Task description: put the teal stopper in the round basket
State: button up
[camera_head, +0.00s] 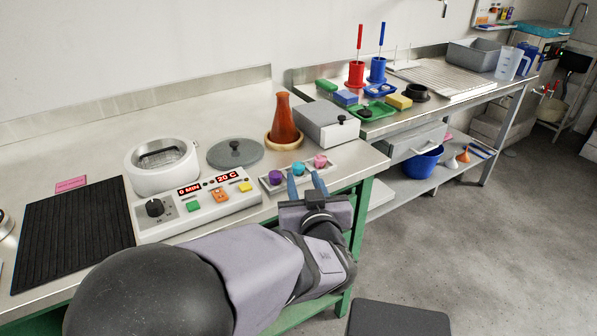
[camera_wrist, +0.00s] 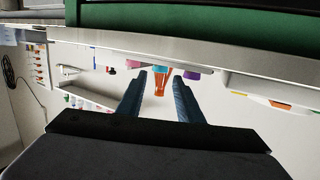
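The teal stopper (camera_head: 298,168) sits in a small grey tray (camera_head: 266,187), between a purple stopper (camera_head: 275,177) and a pink stopper (camera_head: 320,160). My gripper (camera_head: 305,181) is open and empty, its two blue fingers apart, just in front of the tray. In the wrist view, the fingers of my gripper (camera_wrist: 158,93) point toward the row of stoppers, with the teal stopper (camera_wrist: 163,68) roughly between them. The round basket (camera_head: 160,157) is a dark wire basket inside a white round bath (camera_head: 150,183). Its bottom is not clear.
A control panel with several coloured buttons (camera_head: 220,196) lies between bath and tray. A grey round lid (camera_head: 235,153), an orange flask (camera_head: 284,122) and a grey box (camera_head: 326,127) stand behind. A black ribbed mat (camera_head: 75,237) lies left. Free bench shows behind the bath.

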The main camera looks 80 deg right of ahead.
aim_at(299, 168)
jog(key=shift+p+x, duration=1.1)
jog(key=shift+x, duration=0.15)
jog(key=shift+w+d+f+b, duration=0.15)
jog(key=shift+w+d+b, duration=0.15)
jog(key=shift+d, duration=0.15)
jog(key=shift+w+d, duration=0.2)
jog(key=shift+d, duration=0.5)
grip_shut()
notch_tip(299, 168, up, 10)
jog(key=p, duration=0.3)
jog(key=shift+p, duration=0.35)
